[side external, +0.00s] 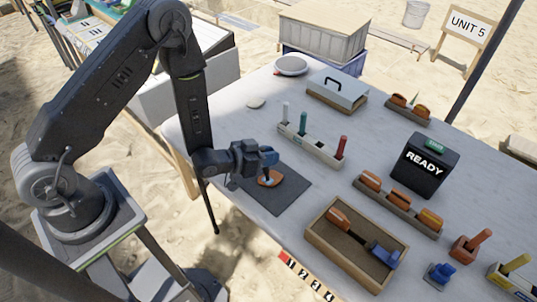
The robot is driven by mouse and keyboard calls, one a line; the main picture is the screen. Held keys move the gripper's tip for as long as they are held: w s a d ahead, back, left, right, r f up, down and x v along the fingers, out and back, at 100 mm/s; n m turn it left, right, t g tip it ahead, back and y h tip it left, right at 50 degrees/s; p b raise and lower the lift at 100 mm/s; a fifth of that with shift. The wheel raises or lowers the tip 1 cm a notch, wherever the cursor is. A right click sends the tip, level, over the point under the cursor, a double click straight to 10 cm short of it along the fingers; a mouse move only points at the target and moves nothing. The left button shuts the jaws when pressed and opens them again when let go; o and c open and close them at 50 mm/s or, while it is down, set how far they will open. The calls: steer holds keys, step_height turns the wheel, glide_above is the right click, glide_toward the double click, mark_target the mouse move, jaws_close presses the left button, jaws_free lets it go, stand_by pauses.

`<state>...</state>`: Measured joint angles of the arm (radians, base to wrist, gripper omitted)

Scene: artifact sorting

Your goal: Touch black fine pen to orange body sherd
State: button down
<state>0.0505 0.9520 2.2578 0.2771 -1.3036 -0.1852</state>
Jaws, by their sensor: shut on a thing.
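The orange body sherd (271,180) lies on a dark grey mat (288,197) near the left edge of the table. It has a pale patch on top. My gripper (268,160), with blue fingertips, is directly over the sherd. It is shut on the black fine pen (266,172), which points down at the sherd and is mostly hidden by the fingers. Its lower end is at or just above the sherd; I cannot tell whether they touch.
A pen rack (310,152) holding white, green and red pens stands just right of my gripper. A black READY box (424,166) and a rack of sherds (398,205) stand farther right. The table between is clear.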

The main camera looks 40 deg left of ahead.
step_height(320, 180, up, 8)
stand_by(1.2)
stand_by(0.5)
